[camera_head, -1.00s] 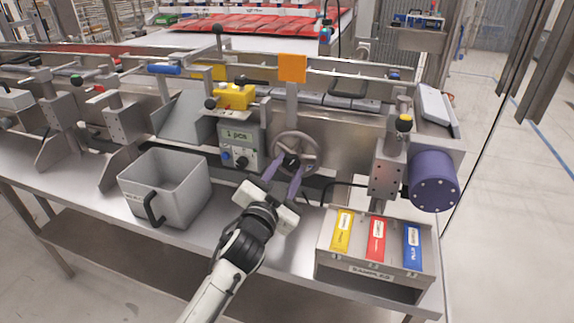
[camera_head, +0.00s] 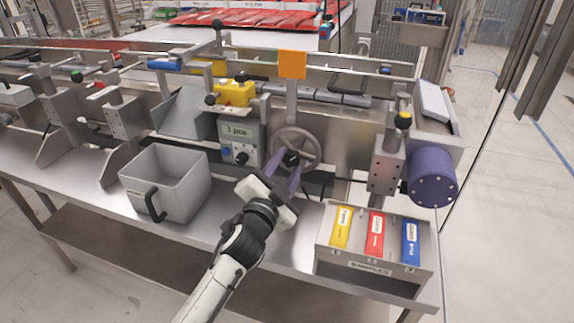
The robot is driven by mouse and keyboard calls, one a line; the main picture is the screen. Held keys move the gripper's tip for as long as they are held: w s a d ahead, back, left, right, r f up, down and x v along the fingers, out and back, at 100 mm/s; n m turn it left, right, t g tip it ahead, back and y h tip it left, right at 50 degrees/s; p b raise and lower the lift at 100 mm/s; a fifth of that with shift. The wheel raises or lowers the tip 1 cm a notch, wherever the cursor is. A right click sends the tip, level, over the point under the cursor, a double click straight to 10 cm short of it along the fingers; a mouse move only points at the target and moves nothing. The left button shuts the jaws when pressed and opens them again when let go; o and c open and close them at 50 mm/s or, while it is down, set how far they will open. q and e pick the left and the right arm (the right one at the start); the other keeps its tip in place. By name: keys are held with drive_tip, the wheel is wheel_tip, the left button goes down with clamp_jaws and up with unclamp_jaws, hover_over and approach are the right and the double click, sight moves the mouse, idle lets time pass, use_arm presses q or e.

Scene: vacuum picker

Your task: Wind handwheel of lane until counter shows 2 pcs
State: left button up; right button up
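The handwheel (camera_head: 313,140) is a grey spoked wheel with a black knob (camera_head: 291,158), below an orange plate. The counter (camera_head: 237,131) is a small lit display on a grey box to the left of the wheel; it reads 1 pcs. My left gripper (camera_head: 290,162) reaches up from below with its two purple fingers on either side of the black knob, and looks closed on it. The fingers hide part of the wheel's lower left rim. My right gripper is not in view.
A grey bin (camera_head: 168,182) with a black handle stands left of my arm. A sample box (camera_head: 373,262) with yellow, red and blue packets is at the right. A purple motor (camera_head: 432,178) juts out beyond it. A yellow block (camera_head: 235,93) sits above the counter.

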use_arm(q)
drive_tip(key=o, duration=0.3)
drive_tip(key=shift+o, duration=0.3)
drive_tip(key=shift+s, duration=0.1)
drive_tip(key=p+v, duration=0.1)
drive_tip(key=v, duration=0.9)
drive_tip(key=shift+s, duration=0.1)
